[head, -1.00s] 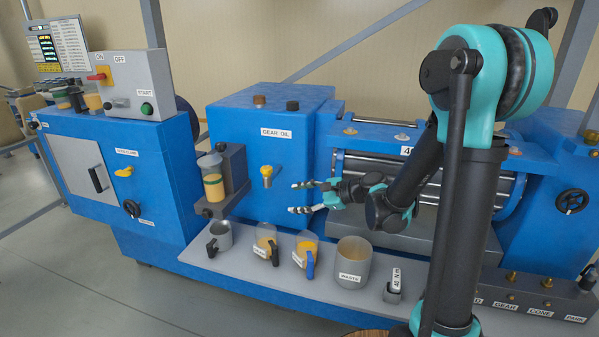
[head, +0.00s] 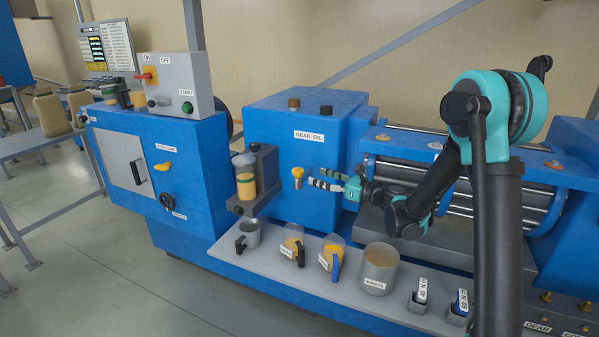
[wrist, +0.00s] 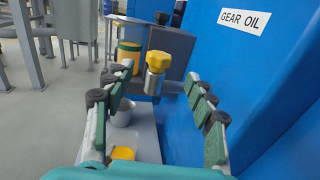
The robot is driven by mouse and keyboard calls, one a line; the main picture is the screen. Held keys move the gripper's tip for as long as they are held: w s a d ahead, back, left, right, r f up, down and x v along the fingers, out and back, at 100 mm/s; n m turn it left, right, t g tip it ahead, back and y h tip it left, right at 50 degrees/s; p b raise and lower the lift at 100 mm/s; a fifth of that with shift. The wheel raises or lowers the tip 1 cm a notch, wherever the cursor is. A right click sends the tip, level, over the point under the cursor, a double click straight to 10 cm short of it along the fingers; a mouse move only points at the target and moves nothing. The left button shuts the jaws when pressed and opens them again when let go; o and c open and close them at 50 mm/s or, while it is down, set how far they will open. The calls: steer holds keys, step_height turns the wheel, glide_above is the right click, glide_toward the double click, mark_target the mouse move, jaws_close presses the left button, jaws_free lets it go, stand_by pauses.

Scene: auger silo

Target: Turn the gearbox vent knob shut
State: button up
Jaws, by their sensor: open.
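The blue gearbox (head: 270,150) is labelled GEAR OIL. A yellow-topped knob on a metal stem (head: 298,172) sticks out of its front face. A brown cap (head: 294,104) and a black cap (head: 326,109) sit on its top; no label marks any of these as the vent. My gripper (head: 322,179) is open and empty, just right of the yellow knob in the head view. In the wrist view the yellow knob (wrist: 157,64) appears ahead, between the two open fingers, with no contact visible.
A sight-glass holder (head: 248,185) projects left of the knob. On the grey ledge below stand a grey mug (head: 250,234), two jugs of amber liquid and a WASTE beaker (head: 380,268). The roller unit (head: 480,190) lies right.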

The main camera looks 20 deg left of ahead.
mark_target(299, 169)
steer(key=x, duration=0.9)
steer(key=c, duration=1.2)
